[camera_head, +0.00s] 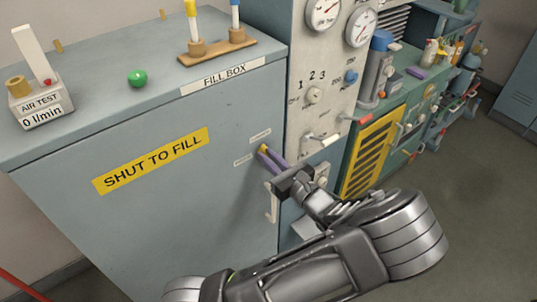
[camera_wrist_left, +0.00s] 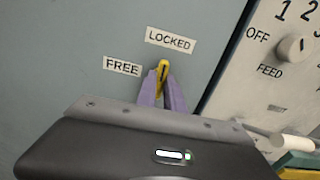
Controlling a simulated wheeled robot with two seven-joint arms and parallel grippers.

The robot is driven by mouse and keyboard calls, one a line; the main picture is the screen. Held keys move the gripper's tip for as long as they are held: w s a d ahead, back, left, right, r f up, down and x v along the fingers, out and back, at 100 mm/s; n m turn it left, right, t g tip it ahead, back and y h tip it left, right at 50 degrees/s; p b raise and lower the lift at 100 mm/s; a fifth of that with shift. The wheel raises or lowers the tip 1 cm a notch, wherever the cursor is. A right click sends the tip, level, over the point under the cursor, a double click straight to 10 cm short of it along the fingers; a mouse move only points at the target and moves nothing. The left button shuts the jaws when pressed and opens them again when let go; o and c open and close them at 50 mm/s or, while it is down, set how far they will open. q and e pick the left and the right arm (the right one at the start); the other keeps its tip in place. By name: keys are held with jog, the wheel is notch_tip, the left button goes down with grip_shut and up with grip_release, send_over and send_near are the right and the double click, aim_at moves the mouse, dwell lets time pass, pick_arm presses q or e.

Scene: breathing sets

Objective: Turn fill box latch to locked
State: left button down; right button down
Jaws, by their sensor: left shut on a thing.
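The fill box (camera_head: 90,140) is a large blue-grey cabinet with a shut front and a yellow "SHUT TO FILL" sign (camera_head: 150,161). Its small yellow latch (camera_wrist_left: 163,69) sits between the purple fingertips of my left gripper (camera_wrist_left: 162,88), which is shut on it. In the wrist view the latch's visible tip points up, towards the "LOCKED" label (camera_wrist_left: 170,41); the "FREE" label (camera_wrist_left: 123,66) lies to its left. The fingers hide the latch's lower part. In the head view my left gripper (camera_head: 268,158) reaches the front's right edge. My right gripper is not in view.
A pale handle (camera_head: 271,205) is below the latch. A gauge panel (camera_head: 330,85) with knobs and a projecting lever (camera_head: 322,138) stands close to the right. A green ball (camera_head: 137,78), the air test device (camera_head: 40,100) and a wooden stand (camera_head: 217,47) are on top.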

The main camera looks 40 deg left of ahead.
pick_arm(q)
jog(key=c, duration=1.5)
grip_release()
jog(key=shift+o, duration=0.2)
jog(key=shift+d, duration=0.1)
jog(key=b+v, duration=0.1)
jog(key=v, duration=0.6)
jog(key=shift+d+b, duration=0.3)
jog(key=shift+s+f, duration=0.1)
jog(key=shift+s, duration=0.05)
